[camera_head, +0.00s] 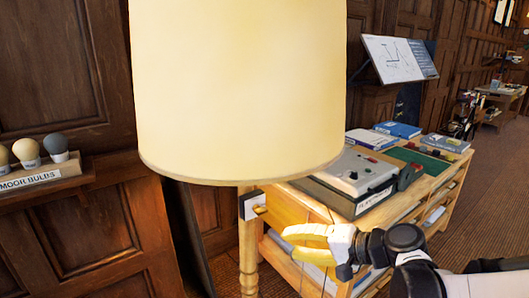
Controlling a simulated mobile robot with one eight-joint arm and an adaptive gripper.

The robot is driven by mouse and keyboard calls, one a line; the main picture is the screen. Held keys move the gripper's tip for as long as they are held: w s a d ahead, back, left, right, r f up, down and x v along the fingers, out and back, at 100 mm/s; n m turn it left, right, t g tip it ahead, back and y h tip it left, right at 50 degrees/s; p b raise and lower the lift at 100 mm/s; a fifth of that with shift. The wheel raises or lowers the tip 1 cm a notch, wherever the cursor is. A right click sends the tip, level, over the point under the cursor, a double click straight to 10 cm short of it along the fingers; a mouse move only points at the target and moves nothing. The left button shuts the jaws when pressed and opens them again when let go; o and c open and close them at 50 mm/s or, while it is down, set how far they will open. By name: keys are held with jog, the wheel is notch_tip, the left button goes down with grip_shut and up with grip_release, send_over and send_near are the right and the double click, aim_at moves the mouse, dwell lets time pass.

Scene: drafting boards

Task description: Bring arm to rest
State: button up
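My gripper (289,245) shows at the lower middle, at the end of my arm, which comes in from the lower right. Its two yellow fingers point left and stand apart, with a gap between them and nothing visible held. The gripper is in front of the side of a wooden workbench (292,212). A small plate with a brass toggle or knob (260,210) is just above and to the left of the fingertips. They look apart from it, though depth is hard to judge.
A large cream lampshade (240,90) fills the upper middle and hides much behind it. A grey device (350,172), books (398,130) and a green board (418,160) lie on the bench. Bulbs stand on a left shelf (45,178). A drawing board (395,60) stands behind. Carpet (490,200) is open at right.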

jog(key=s+d+f+n+h, duration=0.1)
jog(key=s+d+n+h, duration=0.1)
jog(key=s+d+h, duration=0.3)
jog(key=s+d+f+n+h, duration=0.1)
jog(key=s+d+n+h, duration=0.2)
jog(key=s, duration=0.8)
jog(key=d+h, duration=0.2)
jog(key=shift+s+g+h, duration=0.3)
jog(key=shift+g, duration=0.1)
jog(key=shift+d+r, duration=0.1)
